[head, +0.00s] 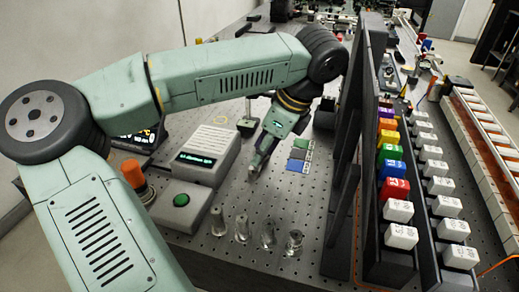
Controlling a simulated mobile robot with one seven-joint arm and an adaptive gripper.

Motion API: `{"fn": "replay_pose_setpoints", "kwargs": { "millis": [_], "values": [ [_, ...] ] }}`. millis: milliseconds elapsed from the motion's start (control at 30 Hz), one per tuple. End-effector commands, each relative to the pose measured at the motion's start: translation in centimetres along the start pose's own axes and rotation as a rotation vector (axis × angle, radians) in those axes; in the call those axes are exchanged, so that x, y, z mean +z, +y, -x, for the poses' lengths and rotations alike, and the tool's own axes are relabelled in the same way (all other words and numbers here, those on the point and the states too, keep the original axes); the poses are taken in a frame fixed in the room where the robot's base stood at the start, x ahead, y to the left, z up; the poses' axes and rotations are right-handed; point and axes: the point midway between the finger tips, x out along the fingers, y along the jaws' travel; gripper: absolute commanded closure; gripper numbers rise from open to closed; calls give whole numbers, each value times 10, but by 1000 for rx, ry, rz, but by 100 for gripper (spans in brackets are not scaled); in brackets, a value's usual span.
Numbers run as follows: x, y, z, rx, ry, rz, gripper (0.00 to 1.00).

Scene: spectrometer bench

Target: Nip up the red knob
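A red block-shaped knob (395,190) sits in a row of coloured blocks on a dark rail at the right, between a blue block (391,169) and a white block (398,211). My gripper (253,173) points down over the perforated bench near the middle, well left of the red knob, with a tall dark panel between them. The fingers are small and dark, and I cannot tell whether they are apart. I see nothing clearly held.
The tall dark panel (350,150) stands upright left of the coloured row. Several clear glass pieces (241,228) stand at the bench front. A grey instrument (207,153), a green button (181,200) and an orange cylinder (133,174) are at left. White blocks (446,206) line the right.

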Motion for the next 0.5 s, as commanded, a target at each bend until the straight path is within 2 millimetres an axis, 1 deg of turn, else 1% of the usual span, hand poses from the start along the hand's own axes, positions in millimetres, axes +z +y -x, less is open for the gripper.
{"fn": "replay_pose_setpoints", "kwargs": {
  "millis": [100, 200, 500],
  "values": [
    [1, 0, -13, 2, 1, 0, 66],
    [0, 0, -19, -1, 0, 0, 66],
    [0, 0, -23, -1, 0, 1, 66]
  ]
}}
